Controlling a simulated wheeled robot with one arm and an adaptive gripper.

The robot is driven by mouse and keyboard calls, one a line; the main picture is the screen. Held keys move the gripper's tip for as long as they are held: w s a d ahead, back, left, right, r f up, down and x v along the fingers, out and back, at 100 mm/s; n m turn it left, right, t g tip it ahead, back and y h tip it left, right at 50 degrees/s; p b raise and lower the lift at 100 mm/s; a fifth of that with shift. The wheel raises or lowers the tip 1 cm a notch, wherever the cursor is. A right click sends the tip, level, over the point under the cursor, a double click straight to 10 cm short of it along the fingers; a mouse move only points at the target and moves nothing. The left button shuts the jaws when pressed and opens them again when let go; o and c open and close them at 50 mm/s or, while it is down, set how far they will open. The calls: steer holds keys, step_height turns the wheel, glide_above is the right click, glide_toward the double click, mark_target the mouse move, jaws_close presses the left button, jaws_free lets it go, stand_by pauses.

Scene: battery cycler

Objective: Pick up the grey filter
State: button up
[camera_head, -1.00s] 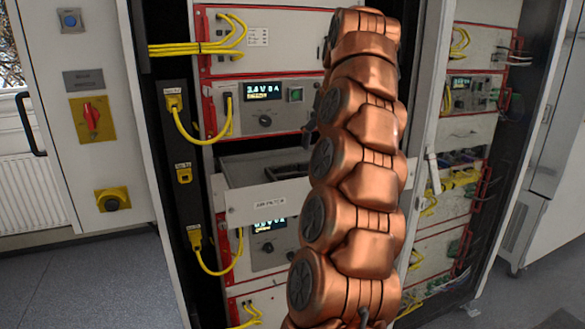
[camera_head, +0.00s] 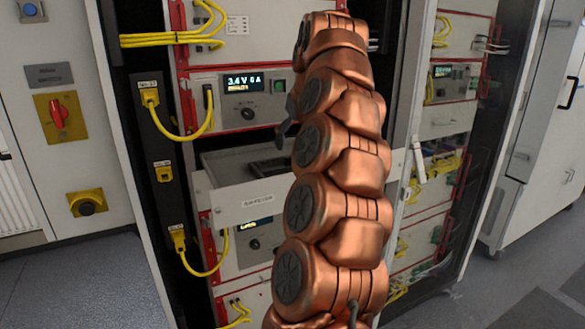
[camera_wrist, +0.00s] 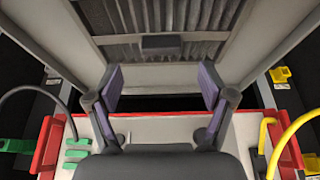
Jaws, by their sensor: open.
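The grey filter (camera_wrist: 205,50) shows in the wrist view as a pleated grey panel inside an open drawer (camera_wrist: 75,30). A small dark block (camera_wrist: 161,43) sits at the middle of its near side. My gripper (camera_wrist: 160,87) is open and empty, its two fingers apart at the near edge of the drawer, short of the dark block. In the head view the pulled-out drawer (camera_head: 258,201) has a label on its front, and a dark part of the filter (camera_head: 268,166) shows inside. My arm hides the drawer's right side.
A unit with a lit display (camera_head: 243,84) is above the drawer, and another unit (camera_head: 247,245) is below it. Yellow cables (camera_head: 185,38) run along the cabinet's left side. A cabinet door with a red switch (camera_head: 58,115) stands at the left.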

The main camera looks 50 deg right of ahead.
steer(key=shift+p+x, duration=0.45)
steer(key=shift+x, duration=1.8)
steer(key=shift+s+a+f, duration=0.1)
steer(key=shift+s, duration=0.1)
steer(key=c, duration=1.3)
steer(key=shift+o, duration=0.2)
